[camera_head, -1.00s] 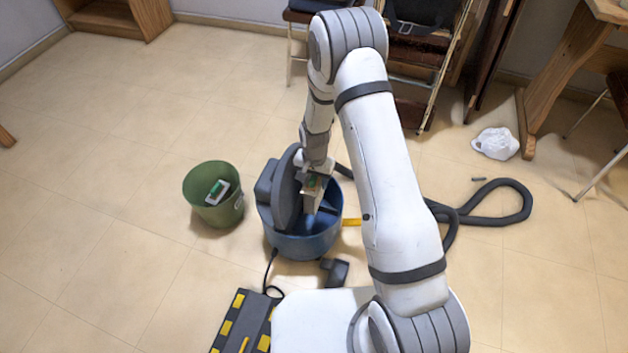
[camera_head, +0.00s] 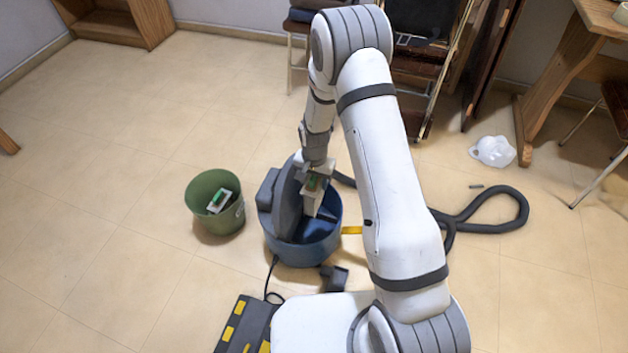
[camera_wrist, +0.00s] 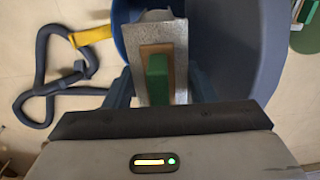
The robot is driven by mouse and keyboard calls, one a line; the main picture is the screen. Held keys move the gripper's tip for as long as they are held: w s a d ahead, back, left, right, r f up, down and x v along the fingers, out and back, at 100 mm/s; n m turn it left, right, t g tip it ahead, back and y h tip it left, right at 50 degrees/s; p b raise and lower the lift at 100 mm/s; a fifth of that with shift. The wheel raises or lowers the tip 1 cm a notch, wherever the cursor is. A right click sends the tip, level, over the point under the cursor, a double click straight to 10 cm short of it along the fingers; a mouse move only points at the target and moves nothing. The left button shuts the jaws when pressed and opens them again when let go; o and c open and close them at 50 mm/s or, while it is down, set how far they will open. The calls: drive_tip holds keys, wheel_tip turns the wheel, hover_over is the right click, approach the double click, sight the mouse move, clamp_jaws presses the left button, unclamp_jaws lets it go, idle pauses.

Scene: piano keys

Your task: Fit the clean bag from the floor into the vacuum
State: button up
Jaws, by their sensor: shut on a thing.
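The vacuum (camera_head: 290,250) is a blue round tub on the floor, with its grey lid (camera_head: 287,200) standing open on the left side. My gripper (camera_head: 318,178) is over the tub opening, shut on a pale bag (camera_head: 311,198) with a green tab. In the wrist view the bag (camera_wrist: 181,65) shows a grey face, a brown plate and the green tab between my fingers (camera_wrist: 158,88). The bag is upright at the tub's mouth; its lower end is partly hidden, so I cannot tell whether it is seated. A similar green-tabbed bag (camera_head: 222,201) lies in the green bin.
The green bin (camera_head: 203,218) stands left of the vacuum. A dark hose (camera_head: 490,226) curls on the floor at right. A yellow-marked dark case (camera_head: 243,325) is in front. Open floor lies at left.

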drive_tip(key=shift+f, duration=0.1)
drive_tip(key=shift+f+b, duration=1.2)
drive_tip(key=shift+f, duration=0.55)
wheel_tip(320, 180, down, 12)
drive_tip(key=b, duration=0.8)
idle(2.7)
